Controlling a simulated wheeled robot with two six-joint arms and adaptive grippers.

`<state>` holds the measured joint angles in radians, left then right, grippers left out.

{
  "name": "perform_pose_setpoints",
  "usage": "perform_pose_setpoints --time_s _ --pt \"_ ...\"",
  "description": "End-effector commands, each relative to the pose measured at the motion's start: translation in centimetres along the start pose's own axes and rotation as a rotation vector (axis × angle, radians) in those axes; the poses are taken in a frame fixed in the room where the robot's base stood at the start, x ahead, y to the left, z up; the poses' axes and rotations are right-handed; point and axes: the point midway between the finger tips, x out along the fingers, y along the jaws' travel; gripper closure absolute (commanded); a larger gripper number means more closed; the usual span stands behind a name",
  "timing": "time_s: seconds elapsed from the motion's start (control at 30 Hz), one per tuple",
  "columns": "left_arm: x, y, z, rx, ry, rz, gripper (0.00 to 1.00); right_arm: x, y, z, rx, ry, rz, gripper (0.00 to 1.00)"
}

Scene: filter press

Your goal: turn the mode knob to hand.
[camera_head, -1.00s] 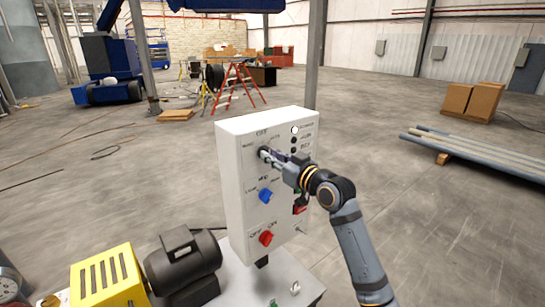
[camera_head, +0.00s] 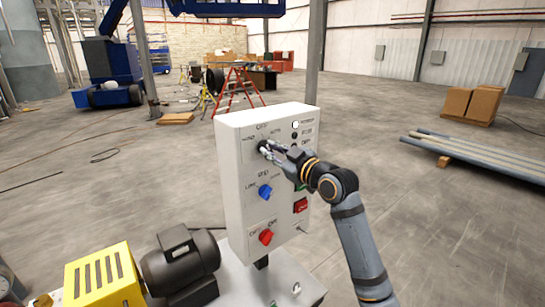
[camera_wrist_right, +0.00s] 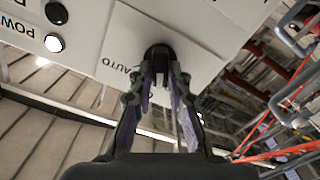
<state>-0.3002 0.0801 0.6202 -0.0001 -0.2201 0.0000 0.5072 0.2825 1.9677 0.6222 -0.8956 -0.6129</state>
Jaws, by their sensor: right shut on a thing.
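The white control box (camera_head: 232,170) stands upright in front of me. The black mode knob (camera_head: 263,146) is at its upper left, with the labels OFF above it, HAND to its left and AUTO to its right. My right gripper (camera_head: 267,148) reaches in from the right and is shut on the knob. In the right wrist view, the fingertips (camera_wrist_right: 158,66) grip the sides of the dark knob (camera_wrist_right: 158,50), and the AUTO label shows beside it. The fingers partly hide the knob, so I cannot tell its exact pointing. My left gripper is not in view.
Below are a blue knob (camera_head: 265,192), a red knob (camera_head: 266,237) and a red switch (camera_head: 300,205). Indicator lamps (camera_head: 296,125) line the upper right. A dark motor (camera_head: 180,262) and yellow guard (camera_head: 103,275) stand at lower left.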

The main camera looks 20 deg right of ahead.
Motion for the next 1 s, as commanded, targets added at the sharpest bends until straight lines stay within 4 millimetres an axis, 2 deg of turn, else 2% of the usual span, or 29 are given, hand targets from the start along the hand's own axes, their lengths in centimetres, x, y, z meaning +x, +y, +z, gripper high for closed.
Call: perform_pose_setpoints --time_s 0.4,1.0 --pt "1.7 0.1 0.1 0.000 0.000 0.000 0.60 0.0 -0.1 0.1 -0.258 0.002 0.001 1.00" --pt "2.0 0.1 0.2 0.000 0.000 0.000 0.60 0.0 -0.1 0.0 -0.334 0.000 0.000 1.00"
